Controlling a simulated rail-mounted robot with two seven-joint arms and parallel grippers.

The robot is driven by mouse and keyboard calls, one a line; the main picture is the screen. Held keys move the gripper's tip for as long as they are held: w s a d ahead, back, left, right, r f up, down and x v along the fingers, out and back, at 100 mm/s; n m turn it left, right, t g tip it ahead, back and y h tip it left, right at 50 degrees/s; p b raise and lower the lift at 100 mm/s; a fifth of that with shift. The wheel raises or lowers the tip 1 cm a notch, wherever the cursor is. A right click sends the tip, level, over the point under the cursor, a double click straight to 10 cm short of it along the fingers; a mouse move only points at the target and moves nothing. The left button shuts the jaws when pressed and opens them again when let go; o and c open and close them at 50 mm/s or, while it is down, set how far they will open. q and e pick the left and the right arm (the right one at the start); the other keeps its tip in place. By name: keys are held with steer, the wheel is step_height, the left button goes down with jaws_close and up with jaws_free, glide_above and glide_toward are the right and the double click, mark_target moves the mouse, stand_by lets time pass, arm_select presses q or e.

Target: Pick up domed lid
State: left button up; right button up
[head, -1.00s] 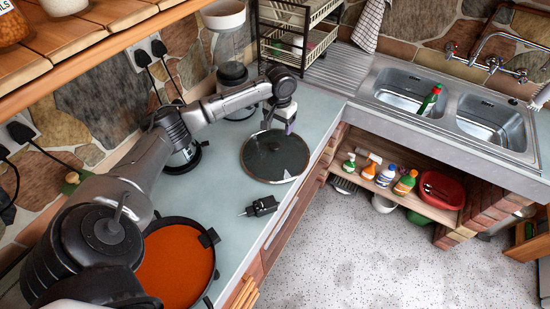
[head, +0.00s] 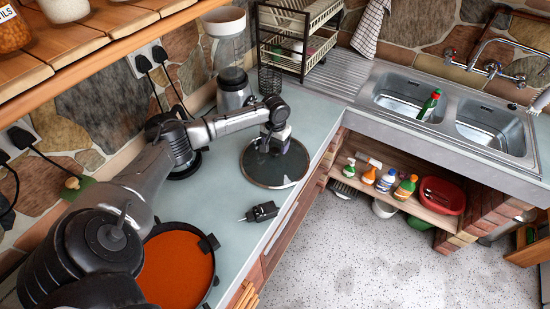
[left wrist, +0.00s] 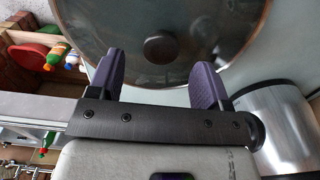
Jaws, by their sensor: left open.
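The domed lid (head: 275,165) is a dark glass disc with a light metal rim, lying on the pale worktop in the head view. In the left wrist view the lid (left wrist: 215,30) fills the upper middle, with its round dark knob (left wrist: 160,47) near the centre. My left gripper (head: 272,146) is over the lid, partly covering it. In the left wrist view the left gripper's two purple fingers (left wrist: 163,80) are apart, with the knob just beyond and between their tips. Nothing is held. Whether the fingers touch the lid cannot be told. My right gripper is not in view.
A pan of orange-red food (head: 178,266) stands at the near left. A small black tool (head: 262,212) lies near the worktop's front edge. A blender (head: 232,75) and a wire rack (head: 295,35) stand behind. The sink (head: 450,108) is to the right.

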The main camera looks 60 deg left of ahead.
mark_target(275, 151)
arm_select(q)
steer(key=shift+s+f, duration=0.15)
steer(key=shift+f, duration=1.6)
steer(key=shift+r, duration=0.1)
jaws_close()
